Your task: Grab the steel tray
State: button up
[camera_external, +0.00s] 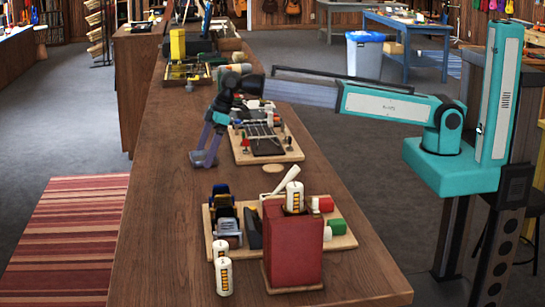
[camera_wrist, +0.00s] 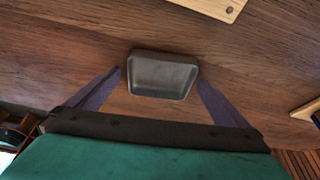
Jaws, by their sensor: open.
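The steel tray (camera_wrist: 162,78) is a small grey rectangular dish with a raised rim, and it looks empty. In the wrist view it lies on the brown wooden counter, between the tips of my two fingers. My gripper (camera_wrist: 159,82) is open, with one bluish finger on each side of the tray and a gap showing at both sides. In the external view my gripper (camera_external: 205,145) points down at the left part of the counter.
A wooden board with tools (camera_external: 262,140) lies right of my gripper. Nearer the camera are a red box (camera_external: 292,245), white cylinders (camera_external: 222,272) and another board (camera_external: 345,240) with small items. The counter (camera_external: 165,215) left of these is clear. A yellow item (camera_external: 178,43) stands farther back.

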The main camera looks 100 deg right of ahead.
jog(key=c, duration=1.2)
jog(key=shift+o, duration=0.2)
jog(key=shift+r, duration=0.15)
notch_tip(320, 180, up, 10)
jog(key=b, duration=0.2)
